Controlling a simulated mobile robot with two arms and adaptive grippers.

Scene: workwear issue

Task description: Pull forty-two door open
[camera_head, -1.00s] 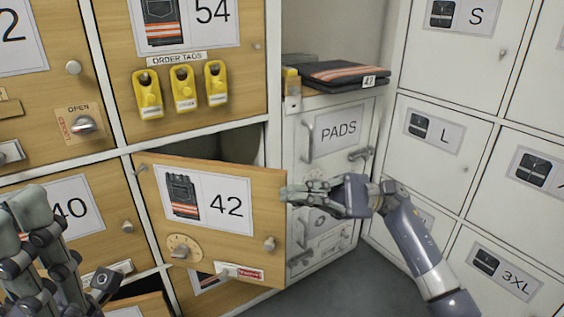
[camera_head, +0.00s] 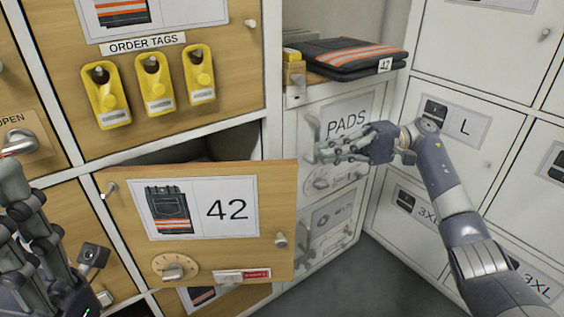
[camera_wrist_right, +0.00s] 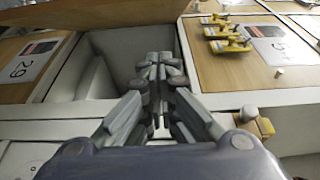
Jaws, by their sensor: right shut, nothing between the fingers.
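The wooden 42 door (camera_head: 262,205) stands ajar, its free right edge swung out from the cabinet front. A dark gap shows above it, and the dark compartment opening (camera_wrist_right: 115,55) shows in the right wrist view. The door has a label, a small knob (camera_head: 281,240), a round dial (camera_head: 175,268) and a latch with a red tag (camera_head: 242,275). My right gripper (camera_head: 325,152) is shut and empty, up and to the right of the door's edge, in front of the PADS door. My left gripper (camera_head: 35,235) is at the lower left, partly cut off; its opening is unclear.
Yellow order tags (camera_head: 155,82) hang on the door above. A folded dark garment with orange stripes (camera_head: 345,55) lies on the shelf over the PADS door (camera_head: 345,110). White lockers (camera_head: 455,155) stand at the right. Grey floor (camera_head: 350,275) is clear between.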

